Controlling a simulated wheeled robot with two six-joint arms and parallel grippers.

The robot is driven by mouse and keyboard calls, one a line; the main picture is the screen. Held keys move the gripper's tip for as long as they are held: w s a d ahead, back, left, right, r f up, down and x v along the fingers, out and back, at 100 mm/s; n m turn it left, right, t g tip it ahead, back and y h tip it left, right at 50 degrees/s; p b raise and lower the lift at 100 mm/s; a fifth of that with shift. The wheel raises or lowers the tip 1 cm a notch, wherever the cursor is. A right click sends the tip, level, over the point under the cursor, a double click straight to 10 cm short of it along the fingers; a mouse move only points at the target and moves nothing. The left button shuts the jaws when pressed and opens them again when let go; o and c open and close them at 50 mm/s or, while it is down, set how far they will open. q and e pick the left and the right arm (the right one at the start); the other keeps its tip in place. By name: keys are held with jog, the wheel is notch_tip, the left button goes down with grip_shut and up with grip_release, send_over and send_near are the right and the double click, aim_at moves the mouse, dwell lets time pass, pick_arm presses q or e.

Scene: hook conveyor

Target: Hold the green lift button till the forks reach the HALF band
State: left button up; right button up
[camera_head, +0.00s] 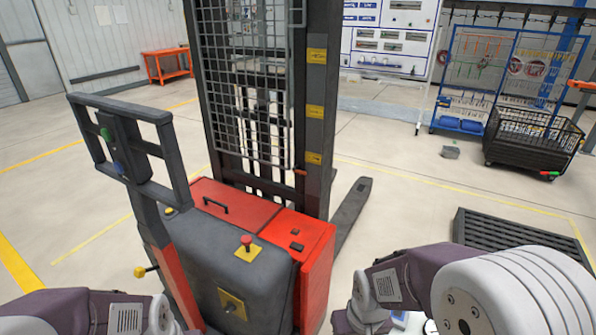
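A red and dark grey stacker (265,225) stands in front of me. The green button (106,134) is on the black control box of its tall handle at the left, with a blue button (119,168) below it. The mast carries three yellow bands, upper (317,55), middle (314,112) and lower (313,158); their lettering is too small to read. A small red-orange pointer (300,172) sits just below the lower band. A fork (352,203) lies low, close to the floor. Only links of my arms show at the bottom corners; neither gripper is visible, and nothing touches the green button.
A red mushroom button (246,240) is on the stacker's body. A dark pallet (515,234) lies on the floor at right. A black mesh bin (530,142) and tool rack (470,85) stand behind it. An orange table (167,63) is at back left. Floor left of the stacker is clear.

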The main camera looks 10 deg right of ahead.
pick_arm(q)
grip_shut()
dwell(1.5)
